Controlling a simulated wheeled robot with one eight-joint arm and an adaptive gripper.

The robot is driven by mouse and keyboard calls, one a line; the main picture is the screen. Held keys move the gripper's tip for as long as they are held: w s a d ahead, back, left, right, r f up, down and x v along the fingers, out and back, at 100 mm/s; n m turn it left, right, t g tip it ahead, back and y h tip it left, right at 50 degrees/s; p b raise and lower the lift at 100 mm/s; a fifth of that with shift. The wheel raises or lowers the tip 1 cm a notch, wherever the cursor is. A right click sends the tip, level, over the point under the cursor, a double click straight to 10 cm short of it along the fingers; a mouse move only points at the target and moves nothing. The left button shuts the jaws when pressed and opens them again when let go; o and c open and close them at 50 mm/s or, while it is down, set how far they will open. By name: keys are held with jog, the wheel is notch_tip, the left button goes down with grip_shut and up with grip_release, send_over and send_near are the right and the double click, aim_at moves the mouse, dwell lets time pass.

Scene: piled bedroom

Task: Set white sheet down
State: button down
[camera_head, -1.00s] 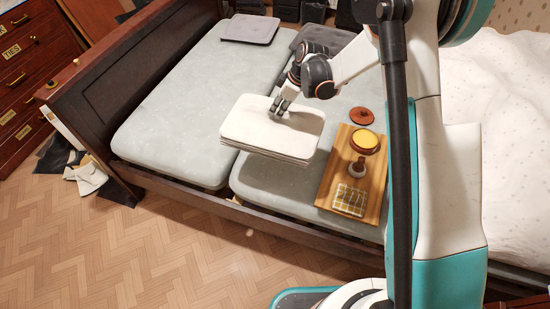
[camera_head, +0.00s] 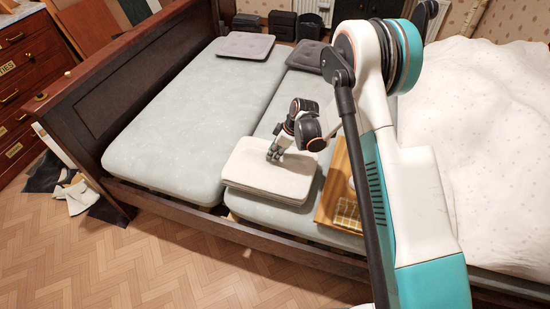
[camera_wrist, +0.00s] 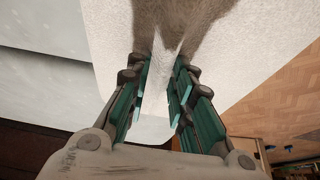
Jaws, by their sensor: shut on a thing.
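The white sheet (camera_head: 262,172) is a folded, layered stack with rounded corners. In the head view it is level, low over the front of the right-hand grey mattress, near the gap between the two mattresses. I cannot tell whether its underside touches the mattress. My gripper (camera_head: 275,154) is shut on the white sheet from above, near its far edge. In the wrist view my gripper (camera_wrist: 160,95) has its teal-padded fingers against the pale sheet (camera_wrist: 245,40), which fills much of the picture.
A wooden tray (camera_head: 328,207) lies just right of the sheet, partly hidden by my arm. Grey cushions (camera_head: 245,45) lie at the far end. The left mattress (camera_head: 180,120) is mostly clear. A dark wooden bed frame (camera_head: 240,232) borders the front. White bedding (camera_head: 490,130) covers the right.

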jog(key=shift+f+b, duration=0.35)
jog(key=shift+f, duration=1)
jog(key=shift+f, duration=0.1)
jog(key=c, duration=1.4)
grip_release()
